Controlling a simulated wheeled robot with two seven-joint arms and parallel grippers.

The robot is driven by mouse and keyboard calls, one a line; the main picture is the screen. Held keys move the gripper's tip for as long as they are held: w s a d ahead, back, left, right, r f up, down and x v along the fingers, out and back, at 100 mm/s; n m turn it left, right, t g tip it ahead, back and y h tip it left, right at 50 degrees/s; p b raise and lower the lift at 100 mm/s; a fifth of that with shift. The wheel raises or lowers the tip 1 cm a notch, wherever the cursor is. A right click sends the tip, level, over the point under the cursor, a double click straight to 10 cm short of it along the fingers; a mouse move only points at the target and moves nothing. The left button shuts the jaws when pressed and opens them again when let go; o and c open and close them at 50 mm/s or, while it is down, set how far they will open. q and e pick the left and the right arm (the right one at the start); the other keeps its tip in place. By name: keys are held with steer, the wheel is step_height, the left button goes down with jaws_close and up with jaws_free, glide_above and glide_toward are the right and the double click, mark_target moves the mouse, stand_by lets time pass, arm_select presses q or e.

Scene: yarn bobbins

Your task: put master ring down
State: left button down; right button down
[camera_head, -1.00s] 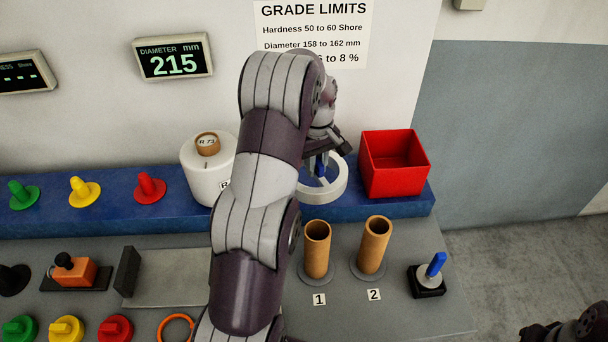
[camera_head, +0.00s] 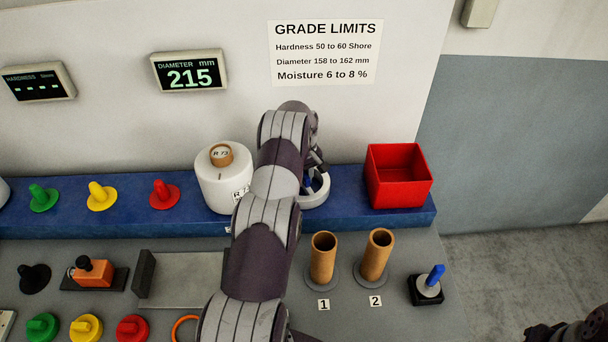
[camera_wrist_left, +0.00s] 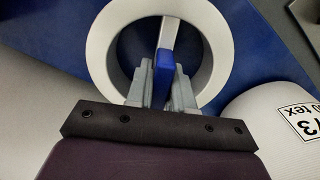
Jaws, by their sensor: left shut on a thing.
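The master ring (camera_head: 320,193) is a white ring with a blue grip (camera_wrist_left: 163,68) on its spoke. In the head view it shows at the blue ledge (camera_head: 120,218), between the white bobbin (camera_head: 218,188) and the red box (camera_head: 398,190), partly hidden by my left arm. My left gripper (camera_head: 309,178) is shut on the blue grip. In the left wrist view both fingers (camera_wrist_left: 164,84) clasp it, with the ring beyond them over blue surface. I cannot tell whether the ring touches the ledge. My right gripper's fingers are not visible.
Two brown tubes (camera_head: 323,259) stand in front of the ledge, with a blue-handled lever (camera_head: 433,278) to their right. Coloured pegs (camera_head: 164,194) stand on the ledge at left. A dark part of my right arm (camera_head: 572,326) shows at the lower right. A display (camera_head: 189,71) reads 215 mm.

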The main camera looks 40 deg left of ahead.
arm_select(q)
steer(key=c, duration=1)
jaws_free()
steer(key=shift+s, duration=0.1)
